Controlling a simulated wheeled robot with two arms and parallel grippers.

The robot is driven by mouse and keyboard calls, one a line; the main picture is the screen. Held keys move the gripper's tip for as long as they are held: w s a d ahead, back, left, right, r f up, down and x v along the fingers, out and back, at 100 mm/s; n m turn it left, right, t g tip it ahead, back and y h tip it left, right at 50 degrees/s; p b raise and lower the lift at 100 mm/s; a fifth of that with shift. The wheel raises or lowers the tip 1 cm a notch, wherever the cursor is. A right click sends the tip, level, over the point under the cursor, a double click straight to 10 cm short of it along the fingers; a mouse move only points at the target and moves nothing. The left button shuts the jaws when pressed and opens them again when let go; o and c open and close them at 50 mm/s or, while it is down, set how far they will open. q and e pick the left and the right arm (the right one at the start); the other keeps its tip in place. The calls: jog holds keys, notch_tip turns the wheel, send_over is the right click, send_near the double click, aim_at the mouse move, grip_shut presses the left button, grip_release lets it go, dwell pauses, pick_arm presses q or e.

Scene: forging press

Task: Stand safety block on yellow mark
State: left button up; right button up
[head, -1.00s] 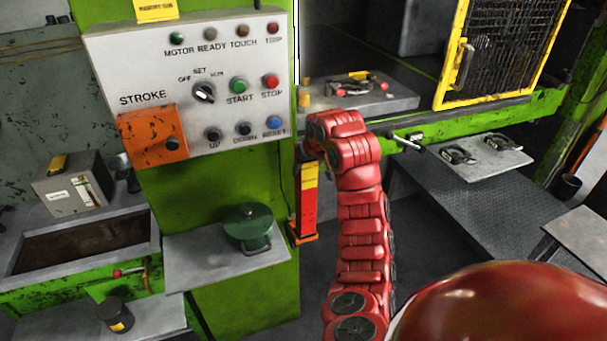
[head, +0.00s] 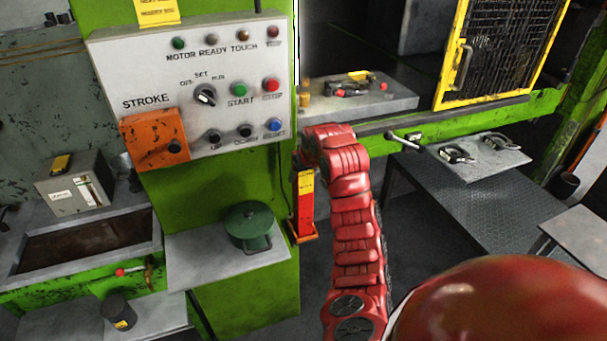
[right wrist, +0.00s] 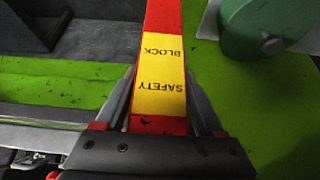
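The safety block (head: 305,208) is a long red bar with a yellow label. In the head view it stands upright beside the green press column, its lower end at a small orange holder (head: 303,238). In the right wrist view the safety block (right wrist: 160,88) runs between the two grey fingers of my right gripper (right wrist: 160,92). The fingers lie close along both sides; whether they press on it cannot be told. In the head view my right gripper (head: 304,160) is at the block's upper part, mostly hidden by my red arm. My left gripper is out of view. I cannot make out the yellow mark.
A control panel (head: 225,60) is on the column at left. A green lidded pot (head: 248,226) stands on a grey shelf near the block. The press bed (head: 395,104) with tools and a yellow mesh guard (head: 500,50) lie at right.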

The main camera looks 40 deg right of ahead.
jog(key=o, duration=0.3)
jog(key=shift+p, duration=0.4)
jog(key=b+v, duration=0.2)
jog(key=v, duration=0.1)
jog(key=shift+s+r+b, duration=0.1)
jog(key=shift+s+b, duration=0.2)
jog(key=shift+s, duration=0.2)
jog(key=p, duration=0.8)
send_near(307, 173)
jog(key=s+d+v, duration=0.1)
jog(key=v, duration=0.3)
jog(key=shift+w+a+r, duration=0.1)
jog(key=shift+w+a, duration=0.05)
jog(key=shift+a, duration=0.45)
